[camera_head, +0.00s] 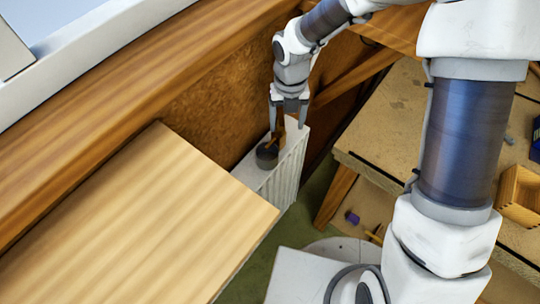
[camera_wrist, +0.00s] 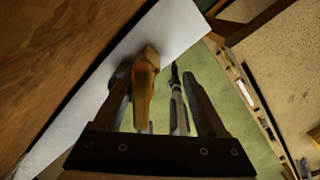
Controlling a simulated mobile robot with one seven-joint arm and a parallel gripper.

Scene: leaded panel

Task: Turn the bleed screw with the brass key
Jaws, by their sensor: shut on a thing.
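My gripper (camera_head: 288,120) points down over the top of the white radiator (camera_head: 287,172). It is shut on a brown-gold piece that looks like the brass key (camera_head: 280,124). In the wrist view the key (camera_wrist: 146,85) stands between the dark fingers, nearer the left one, with its far end over the white radiator top (camera_wrist: 175,25). A dark round cup-like thing (camera_head: 267,154) sits on the radiator just below the gripper. The bleed screw cannot be made out, and I cannot tell whether the key touches it.
A wooden board (camera_head: 140,215) lies left of the radiator. A wooden sill (camera_head: 100,105) runs behind it, below a window. A workbench (camera_head: 385,120) stands at the right with an open wooden box (camera_head: 520,195). Green floor shows between them.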

